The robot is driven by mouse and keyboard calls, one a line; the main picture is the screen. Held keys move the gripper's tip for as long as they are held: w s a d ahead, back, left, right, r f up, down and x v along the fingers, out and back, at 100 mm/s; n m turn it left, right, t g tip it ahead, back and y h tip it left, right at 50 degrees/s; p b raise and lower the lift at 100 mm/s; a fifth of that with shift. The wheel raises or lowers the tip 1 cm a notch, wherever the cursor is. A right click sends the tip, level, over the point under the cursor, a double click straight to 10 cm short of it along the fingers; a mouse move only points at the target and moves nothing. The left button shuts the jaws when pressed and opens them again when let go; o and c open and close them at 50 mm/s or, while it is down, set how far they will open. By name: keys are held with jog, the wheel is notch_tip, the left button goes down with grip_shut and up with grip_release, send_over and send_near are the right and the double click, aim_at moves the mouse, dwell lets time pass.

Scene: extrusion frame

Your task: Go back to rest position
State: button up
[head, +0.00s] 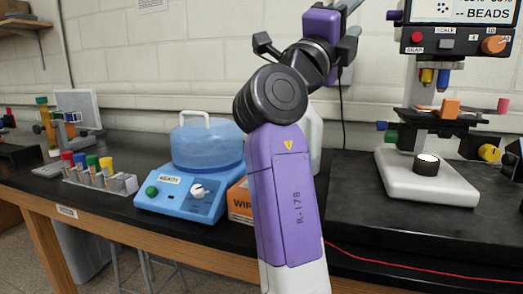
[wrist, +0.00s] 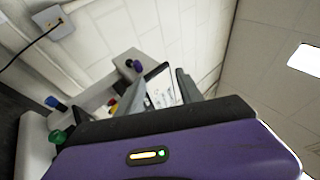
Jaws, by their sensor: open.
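My arm rises through the middle of the head view, bent at a dark joint, with its end up at the top edge. My gripper (wrist: 160,84) shows in the wrist view with its two grey fingers apart and nothing between them. Beyond the fingers, out of reach of contact as far as I can see, is the microscope's screen. In the head view the gripper's fingers are partly cut off by the top edge. My gripper is high above the bench, in front of the wall.
The black bench (head: 370,240) carries a blue shaker (head: 185,195), a rack of colored-cap tubes (head: 100,178) and an orange box (head: 239,203) partly behind my arm. A microscope (head: 425,185) stands at right. A red cable (head: 400,261) crosses the bench front.

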jog(key=s+a+f+n+t+y, duration=0.1)
jog(key=a+f+n+t+y, duration=0.3)
jog(key=f+n+y, duration=0.7)
jog(key=a+f+n+t+y, duration=0.5)
jog(key=f+n, duration=0.4)
jog(key=n, duration=0.5)
jog(key=s+d+f+n+g+y, duration=0.2)
jog(key=s+f+n+y, duration=0.15)
jog(key=s+f, duration=0.45)
jog(key=s+d+f+n+g+y, duration=0.15)
jog(key=s+f+n, duration=0.25)
jog(key=f, duration=0.8)
jog(key=s+d+f+m+g+h, duration=0.1)
jog(key=s+d+f+g, duration=0.2)
jog(key=s+f, duration=0.65)
jog(key=s+d+f+m+g+h, duration=0.15)
jog(key=s+d+f, duration=0.25)
jog(key=s, duration=1.1)
jog(key=s+d+f+g+h, duration=0.1)
jog(key=s+d+f+g, duration=0.35)
jog(key=s, duration=0.75)
notch_tip(320, 180, up, 12)
jog(key=a+t+p, duration=0.1)
jog(key=p, duration=1.3)
jog(key=shift+w+a+r, duration=0.2)
jog(key=shift+a, duration=0.05)
